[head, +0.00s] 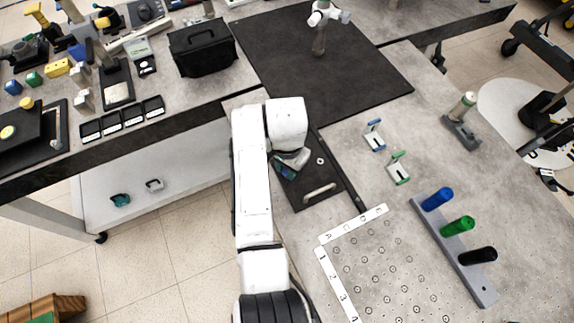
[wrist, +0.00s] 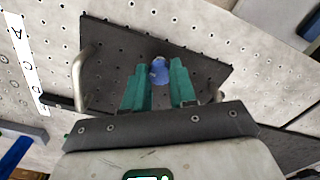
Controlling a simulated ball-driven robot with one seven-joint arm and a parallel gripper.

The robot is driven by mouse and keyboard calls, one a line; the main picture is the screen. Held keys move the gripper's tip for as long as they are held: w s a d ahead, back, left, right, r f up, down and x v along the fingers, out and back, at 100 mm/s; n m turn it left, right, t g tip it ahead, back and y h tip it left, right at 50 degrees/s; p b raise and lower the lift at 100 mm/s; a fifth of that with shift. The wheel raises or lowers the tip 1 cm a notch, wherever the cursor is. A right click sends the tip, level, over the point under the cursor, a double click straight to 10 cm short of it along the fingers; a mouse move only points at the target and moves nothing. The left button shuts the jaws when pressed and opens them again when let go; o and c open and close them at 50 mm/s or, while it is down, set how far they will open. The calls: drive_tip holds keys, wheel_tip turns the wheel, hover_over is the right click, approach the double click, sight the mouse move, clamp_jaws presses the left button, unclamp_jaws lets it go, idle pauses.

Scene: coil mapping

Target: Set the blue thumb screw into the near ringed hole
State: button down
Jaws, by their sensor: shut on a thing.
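My gripper (head: 283,171) has teal fingers and is over the left part of a dark plate (head: 312,172) on the table. In the wrist view my gripper (wrist: 160,86) is shut on the blue thumb screw (wrist: 159,73), whose rounded blue end shows between the fingertips. The dark plate (wrist: 117,58) lies beyond the fingers there. A small pale ring (head: 320,160) shows on the plate, right of my gripper. A pale edge shows just past the screw in the wrist view; whether it is a ringed hole, and whether the screw touches it, I cannot tell.
A metal handle (head: 320,193) stands on the plate's near side, and handles flank my fingers in the wrist view. A lettered hole board (head: 385,270) lies at the front. Two small clamps (head: 374,136) and a rack with blue, green and black handles (head: 455,250) stand to the right.

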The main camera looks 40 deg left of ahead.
drive_tip(key=shift+f, duration=0.45)
idle(0.6)
drive_tip(key=m, duration=0.5)
drive_tip(key=c, duration=0.8)
unclamp_jaws()
drive_tip(key=shift+r, duration=0.1)
wheel_tip(320, 180, up, 11)
drive_tip(key=shift+f+b, duration=0.2)
drive_tip(key=shift+b, duration=0.5)
